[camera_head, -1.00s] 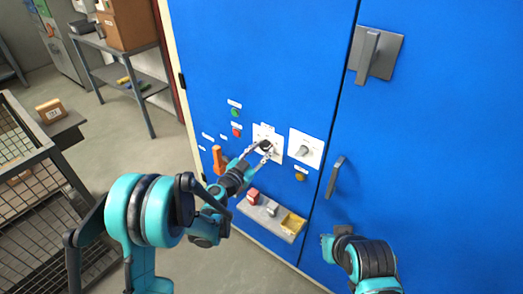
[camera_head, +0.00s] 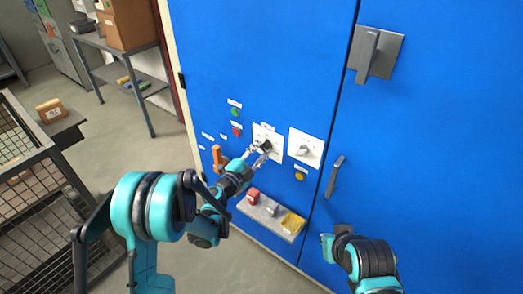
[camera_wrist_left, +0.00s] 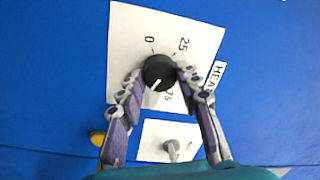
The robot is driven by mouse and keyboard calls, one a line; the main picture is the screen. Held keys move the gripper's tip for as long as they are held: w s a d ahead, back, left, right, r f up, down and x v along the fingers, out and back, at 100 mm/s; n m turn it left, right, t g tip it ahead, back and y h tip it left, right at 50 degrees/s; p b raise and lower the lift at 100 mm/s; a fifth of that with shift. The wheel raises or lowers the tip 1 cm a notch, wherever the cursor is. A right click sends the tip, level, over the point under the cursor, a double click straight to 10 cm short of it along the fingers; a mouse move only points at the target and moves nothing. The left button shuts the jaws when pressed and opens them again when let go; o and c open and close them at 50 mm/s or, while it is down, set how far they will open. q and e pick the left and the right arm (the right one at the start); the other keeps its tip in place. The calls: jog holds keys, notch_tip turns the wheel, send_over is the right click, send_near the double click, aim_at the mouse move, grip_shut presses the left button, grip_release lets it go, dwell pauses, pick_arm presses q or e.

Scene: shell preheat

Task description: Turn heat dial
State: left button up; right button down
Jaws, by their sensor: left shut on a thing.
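The heat dial is a round black knob (camera_wrist_left: 158,72) on a white plate (camera_wrist_left: 130,32) marked 0, 25 and 75. It also shows in the head view, low on the blue cabinet. A pale mark on the knob points toward the lower left in the left wrist view. My left gripper (camera_head: 262,150) is at the dial. In the left wrist view its fingertips (camera_wrist_left: 161,79) are on either side of the knob, shut on it.
A second white plate with a grey knob (camera_head: 303,150) is right of the dial. Green (camera_head: 235,112) and red (camera_head: 237,131) buttons are to its left.

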pick_arm(q)
jog(key=shift+m, duration=0.6)
jog(key=shift+f, duration=0.1)
jog(key=o, duration=1.2)
jog(key=shift+c, duration=0.2)
jog(key=v, duration=0.7)
jog(key=shift+s, duration=0.3)
jog(key=shift+a, duration=0.15)
